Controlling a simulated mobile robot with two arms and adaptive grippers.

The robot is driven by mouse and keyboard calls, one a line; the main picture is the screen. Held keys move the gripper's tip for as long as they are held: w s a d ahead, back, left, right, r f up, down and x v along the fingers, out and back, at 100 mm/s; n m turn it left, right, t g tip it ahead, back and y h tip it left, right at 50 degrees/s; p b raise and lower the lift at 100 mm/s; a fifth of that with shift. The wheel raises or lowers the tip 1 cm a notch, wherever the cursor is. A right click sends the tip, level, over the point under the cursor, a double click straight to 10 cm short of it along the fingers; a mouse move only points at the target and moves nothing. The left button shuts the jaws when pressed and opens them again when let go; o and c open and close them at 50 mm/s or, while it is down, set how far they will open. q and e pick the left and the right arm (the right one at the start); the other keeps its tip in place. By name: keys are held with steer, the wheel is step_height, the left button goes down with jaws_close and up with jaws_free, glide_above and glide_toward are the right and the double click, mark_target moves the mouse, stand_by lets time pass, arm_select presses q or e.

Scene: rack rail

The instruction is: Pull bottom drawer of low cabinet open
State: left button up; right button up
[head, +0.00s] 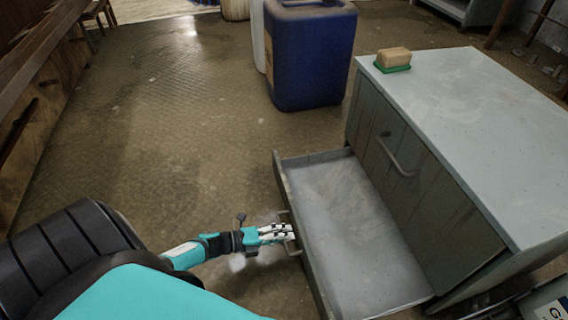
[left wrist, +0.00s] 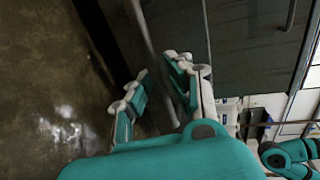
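The low cabinet (head: 470,130) stands at the right of the head view. Its bottom drawer (head: 350,225) is pulled well out, and its empty pale floor shows. The drawer's handle (head: 286,217) is on its front face. My left gripper (head: 284,233) is at this handle, with its fingers reaching it from the left. No firm grip on the handle can be seen.
The upper drawer with its handle (head: 398,158) is shut. A tan block on a green base (head: 394,59) sits on the cabinet top. A blue container (head: 309,55) stands on the floor behind. The floor left of the drawer is clear. A wooden bench (head: 40,90) lines the left.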

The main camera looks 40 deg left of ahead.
arm_select(q)
steer(key=shift+o, duration=1.2)
steer(key=v, duration=1.2)
